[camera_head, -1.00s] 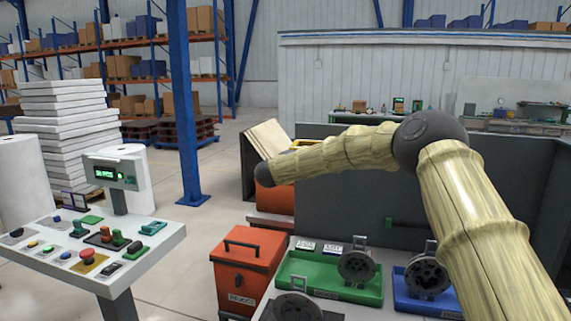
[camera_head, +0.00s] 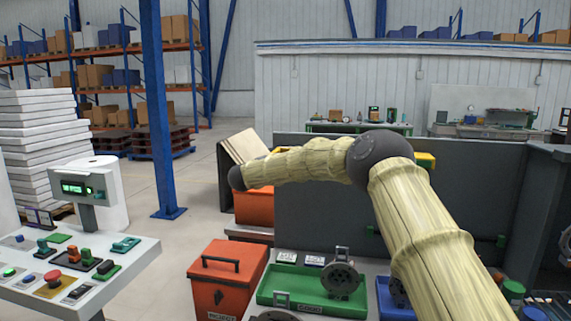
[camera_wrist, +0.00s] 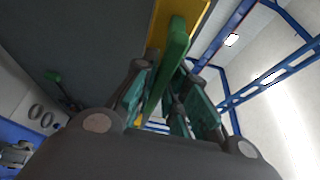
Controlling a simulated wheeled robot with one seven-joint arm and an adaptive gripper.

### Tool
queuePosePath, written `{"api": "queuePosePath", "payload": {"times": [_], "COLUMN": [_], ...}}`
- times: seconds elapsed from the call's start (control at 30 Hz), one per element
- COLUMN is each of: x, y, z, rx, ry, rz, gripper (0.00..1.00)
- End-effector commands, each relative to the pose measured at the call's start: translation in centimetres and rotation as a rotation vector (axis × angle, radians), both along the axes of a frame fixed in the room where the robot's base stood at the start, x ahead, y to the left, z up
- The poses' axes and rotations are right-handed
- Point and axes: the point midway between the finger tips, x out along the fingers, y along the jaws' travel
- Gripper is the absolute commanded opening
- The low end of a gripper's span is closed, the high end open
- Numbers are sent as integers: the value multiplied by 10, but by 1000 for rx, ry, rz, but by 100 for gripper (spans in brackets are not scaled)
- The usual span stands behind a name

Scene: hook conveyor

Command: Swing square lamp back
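In the wrist view a green bar (camera_wrist: 170,62) runs between the two fingers of my gripper (camera_wrist: 168,105). It lies nearer the left finger, and a gap shows towards the right finger. The fingers are spread apart; contact with the bar is not clear. A yellow panel (camera_wrist: 188,20) is close behind the bar. In the head view a small yellow part (camera_head: 426,160) shows just right of my arm's dark elbow joint. I cannot tell surely whether these parts belong to the square lamp. My gripper is not visible in the head view.
A grey partition (camera_head: 310,205) stands behind the bench. The bench bears a green tray (camera_head: 268,297) with a dark round part and a blue tray (camera_head: 388,305). An orange bin (camera_head: 222,285) and a control console (camera_head: 135,250) stand left. Open floor lies beyond.

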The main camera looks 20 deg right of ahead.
Motion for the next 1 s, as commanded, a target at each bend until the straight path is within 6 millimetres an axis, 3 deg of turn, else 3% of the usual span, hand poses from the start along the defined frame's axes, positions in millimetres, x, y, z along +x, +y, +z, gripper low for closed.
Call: {"api": "queuePosePath", "payload": {"times": [0.73, 1.0], "x": [0, -17], "y": [1, 23], "z": [1, 1], "rx": [0, -1], "ry": [-1, 0], "rz": [3, 5], "gripper": [32, 32]}}
